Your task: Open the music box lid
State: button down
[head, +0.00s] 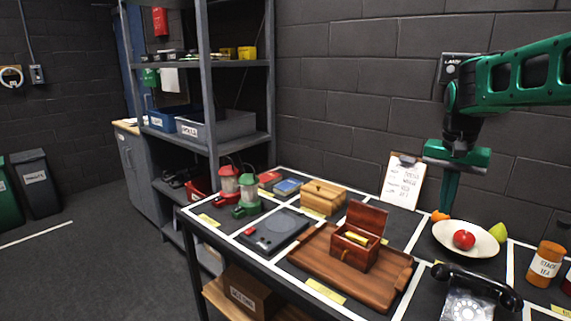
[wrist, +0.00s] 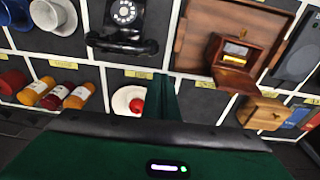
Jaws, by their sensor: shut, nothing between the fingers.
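The music box (head: 352,250), a small red-brown wooden box, stands on a wooden tray (head: 335,275). Its lid (head: 367,217) is raised upright at the back, and a yellow, brass-like part shows inside. In the wrist view the box (wrist: 228,75) is at the upper right, also with its lid open. My gripper (head: 447,208) points down over the back of the table, to the right of the box and well apart from it. Its green fingers (wrist: 168,98) are shut and empty, and look close to the white fruit plate (wrist: 122,98).
A pale wooden box (head: 322,196), closed, sits behind the tray. A clipboard (head: 402,182) leans on the wall. A black telephone (head: 470,295) is at the front right. Red and green lanterns (head: 247,190) and a turntable-like device (head: 273,232) are at left.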

jog(key=s+f, duration=0.3)
jog(key=s, duration=0.7)
jog(key=s+d+f+n, duration=0.1)
jog(key=s+f, duration=0.3)
jog(key=s, duration=0.6)
jog(key=s+f+g+y, duration=0.1)
jog(key=s+f, duration=0.3)
jog(key=s, duration=0.7)
jog(key=shift+d+n, duration=0.3)
jog(key=shift+n, duration=0.1)
jog(key=shift+d, duration=0.1)
